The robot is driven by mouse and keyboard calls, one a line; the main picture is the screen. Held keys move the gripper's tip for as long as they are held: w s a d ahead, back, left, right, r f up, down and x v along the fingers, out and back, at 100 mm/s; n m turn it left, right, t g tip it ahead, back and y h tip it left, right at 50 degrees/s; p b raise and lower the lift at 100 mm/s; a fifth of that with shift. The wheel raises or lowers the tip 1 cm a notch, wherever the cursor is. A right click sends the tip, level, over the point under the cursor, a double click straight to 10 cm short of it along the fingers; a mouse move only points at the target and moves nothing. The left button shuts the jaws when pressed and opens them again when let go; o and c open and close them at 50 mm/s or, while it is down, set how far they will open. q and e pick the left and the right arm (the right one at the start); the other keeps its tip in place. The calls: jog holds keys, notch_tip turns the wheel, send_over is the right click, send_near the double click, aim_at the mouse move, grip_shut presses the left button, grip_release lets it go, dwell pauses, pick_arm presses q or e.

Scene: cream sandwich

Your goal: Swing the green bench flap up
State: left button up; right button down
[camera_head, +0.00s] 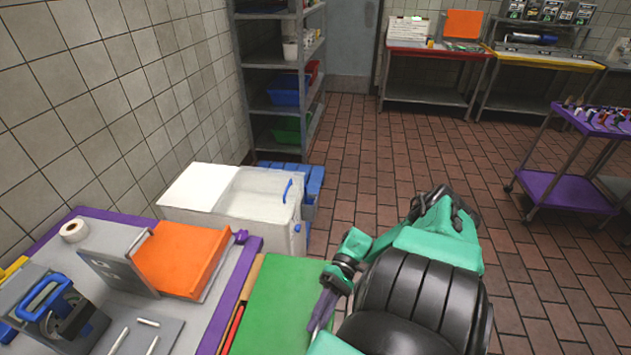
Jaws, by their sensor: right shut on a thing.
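The green bench flap (279,306) is at the bottom centre, beside the purple-edged bench (225,309). Its green face shows to the camera and looks roughly in line with the bench top; I cannot tell its exact angle. My right gripper (322,311) is at the flap's right edge, shut on it, with the teal and black arm behind it to the right. The fingertips are small and partly hidden by the flap's edge. My left gripper is not in view.
On the bench stand an orange-topped grey box (180,258), a tape roll (74,231) and a blue-handled device (45,297). A white bin (240,205) stands behind. A shelf rack (283,80) and purple cart (565,190) stand farther off. The tiled floor between is clear.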

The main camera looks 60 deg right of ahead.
jog(key=shift+w+r, duration=0.2)
jog(key=shift+r, duration=0.05)
jog(key=c, duration=0.9)
grip_release()
jog(key=shift+w+a+f, duration=0.1)
jog(key=shift+d, duration=0.25)
jog(key=b+v, duration=0.9)
jog(key=v, duration=0.5)
jog(key=shift+d, duration=0.1)
